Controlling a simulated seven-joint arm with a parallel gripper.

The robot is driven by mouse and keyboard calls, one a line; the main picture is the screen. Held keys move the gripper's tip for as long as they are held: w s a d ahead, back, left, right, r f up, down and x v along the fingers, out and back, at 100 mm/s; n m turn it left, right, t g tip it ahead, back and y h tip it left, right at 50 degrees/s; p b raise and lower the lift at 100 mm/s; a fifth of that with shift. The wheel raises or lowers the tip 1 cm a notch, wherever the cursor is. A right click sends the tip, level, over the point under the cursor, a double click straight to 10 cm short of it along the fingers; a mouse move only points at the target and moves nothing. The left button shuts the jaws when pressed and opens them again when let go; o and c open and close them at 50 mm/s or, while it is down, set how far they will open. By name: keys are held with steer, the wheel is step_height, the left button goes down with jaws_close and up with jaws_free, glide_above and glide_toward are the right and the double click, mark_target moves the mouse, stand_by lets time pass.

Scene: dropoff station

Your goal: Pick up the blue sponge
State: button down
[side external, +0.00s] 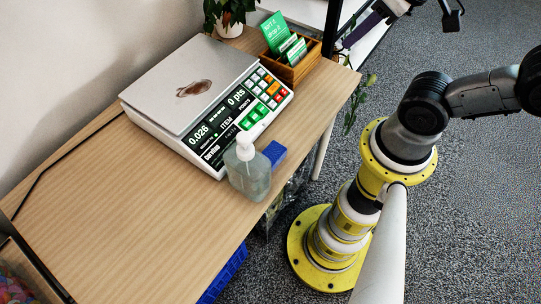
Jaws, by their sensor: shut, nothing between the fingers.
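The blue sponge (274,153) is a small blue block on the wooden table (110,235), close to its right edge. It lies just behind and to the right of a clear pump bottle (249,174), which may hide a little of its left side. The sponge is near the front corner of the scale, and nothing holds it. My arm stands on the floor to the right of the table and runs out of the picture at the right edge. I cannot make out my gripper in this view.
A white scale (208,90) with a lit display and keys carries a small brown item (194,88). A wooden card box (291,66) and a potted plant (229,20) stand behind it. A blue crate (224,275) is below the table. The table's front left is clear.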

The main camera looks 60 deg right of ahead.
steer(key=c, duration=1.6)
jaws_free()
steer(key=shift+c, duration=0.4)
jaws_free()
